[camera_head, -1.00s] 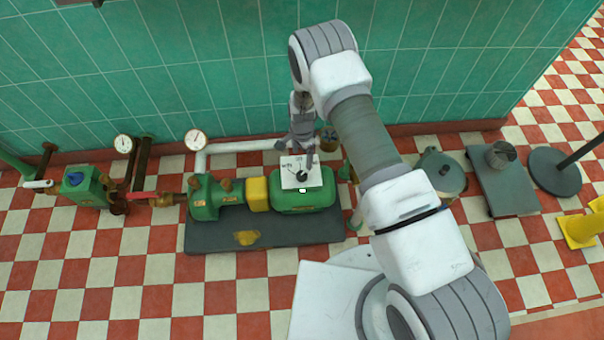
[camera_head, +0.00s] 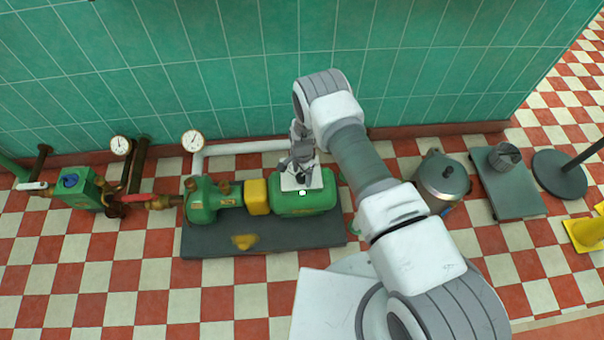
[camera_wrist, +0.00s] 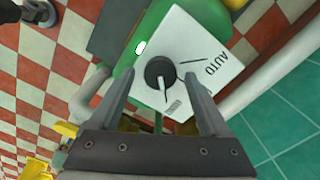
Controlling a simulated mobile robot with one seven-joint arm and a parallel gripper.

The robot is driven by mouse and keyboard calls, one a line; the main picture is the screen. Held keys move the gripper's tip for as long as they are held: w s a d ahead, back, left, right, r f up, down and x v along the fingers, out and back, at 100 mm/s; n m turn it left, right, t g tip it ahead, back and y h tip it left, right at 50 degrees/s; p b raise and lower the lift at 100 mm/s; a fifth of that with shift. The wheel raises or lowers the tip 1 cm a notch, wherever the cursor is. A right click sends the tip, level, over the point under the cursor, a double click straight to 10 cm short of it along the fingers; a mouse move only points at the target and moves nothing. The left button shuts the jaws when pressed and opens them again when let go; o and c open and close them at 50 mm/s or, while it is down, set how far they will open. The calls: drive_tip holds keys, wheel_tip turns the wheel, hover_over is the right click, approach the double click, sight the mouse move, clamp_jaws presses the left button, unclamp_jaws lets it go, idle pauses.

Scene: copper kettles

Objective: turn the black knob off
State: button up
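The black knob (camera_wrist: 160,73) sits on a white square panel (camera_wrist: 200,50) on top of the green motor (camera_head: 305,205). A pale pointer line on the knob points down in the wrist view, toward a small dark label too blurred to read. The word AUTO is printed on the panel to the right of the knob. My gripper (camera_wrist: 158,78) is open, with one finger on each side of the knob and gaps visible to both. In the head view my gripper (camera_head: 301,172) is over the panel and hides the knob.
A green pump (camera_head: 212,200) and a yellow coupling guard (camera_head: 257,197) share the dark base (camera_head: 205,243). A white pipe (camera_head: 245,147) runs behind, along the tiled wall. Gauges and valves stand left; a metal pot (camera_head: 441,180) and a scale (camera_head: 517,195) stand right.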

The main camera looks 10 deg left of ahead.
clamp_jaws()
drive_tip(key=shift+n+b, duration=0.4)
drive_tip(key=n+b, duration=0.2)
drive_tip(key=shift+f+n, duration=0.1)
drive_tip(key=shift+n, duration=0.3)
drive_tip(key=shift+n+b, duration=1.15)
drive_tip(key=shift+n, duration=1.35)
drive_tip(key=shift+o, duration=0.3)
unclamp_jaws()
